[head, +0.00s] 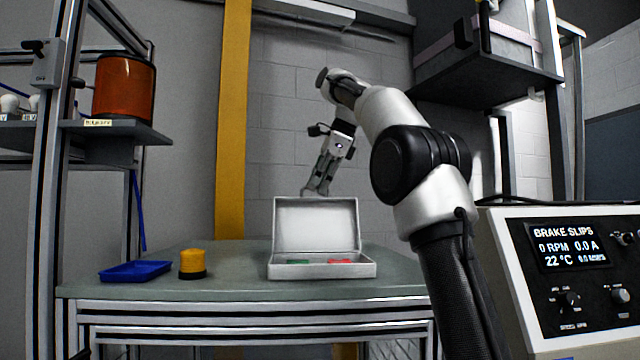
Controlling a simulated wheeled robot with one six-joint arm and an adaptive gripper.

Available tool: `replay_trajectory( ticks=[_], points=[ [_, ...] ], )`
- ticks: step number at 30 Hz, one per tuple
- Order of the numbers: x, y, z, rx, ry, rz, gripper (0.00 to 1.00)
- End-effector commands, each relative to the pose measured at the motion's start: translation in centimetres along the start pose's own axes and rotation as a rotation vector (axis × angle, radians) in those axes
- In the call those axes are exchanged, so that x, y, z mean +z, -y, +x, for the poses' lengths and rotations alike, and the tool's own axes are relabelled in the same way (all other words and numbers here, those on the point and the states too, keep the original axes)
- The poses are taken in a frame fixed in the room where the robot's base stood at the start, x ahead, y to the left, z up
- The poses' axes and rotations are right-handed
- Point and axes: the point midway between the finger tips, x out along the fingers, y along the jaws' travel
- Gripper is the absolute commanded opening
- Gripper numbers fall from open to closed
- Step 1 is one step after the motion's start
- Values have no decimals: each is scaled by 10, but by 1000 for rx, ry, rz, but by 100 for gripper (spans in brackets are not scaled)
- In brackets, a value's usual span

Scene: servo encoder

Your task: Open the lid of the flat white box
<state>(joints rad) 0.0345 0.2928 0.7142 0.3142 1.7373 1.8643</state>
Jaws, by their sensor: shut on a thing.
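The flat white box (320,271) stands on the grey-green table, its open side facing me. Its lid (316,226) stands up steeply at the back, well open. A green item (299,261) and a red item (341,261) show inside the box, only partly visible over the front wall. My gripper (314,193) is at the lid's top edge, left of its middle, coming down from above. It is shut on the lid's edge; the fingertips are small and partly hidden there.
A blue tray (135,271) and a yellow and black cylinder (192,264) stand on the table (225,285) left of the box. A shelf rack with an orange container (124,87) is at left. A control panel (570,265) is at right. A yellow post (233,120) rises behind.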

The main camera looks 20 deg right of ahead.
Motion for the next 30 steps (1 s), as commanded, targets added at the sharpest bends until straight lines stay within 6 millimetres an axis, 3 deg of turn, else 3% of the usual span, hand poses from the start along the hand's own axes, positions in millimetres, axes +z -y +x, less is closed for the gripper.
replay_trajectory(
  ticks=[3,4,7,18,30],
  points=[
    [-2,2,-2,-11,-4,-1,0],
    [-2,2,-2,-11,-4,-1,12],
    [-2,2,-2,-10,-3,0,30],
    [-1,2,-3,-5,-1,0,30],
    [-2,3,-39,-7,-1,1,30]
  ],
)
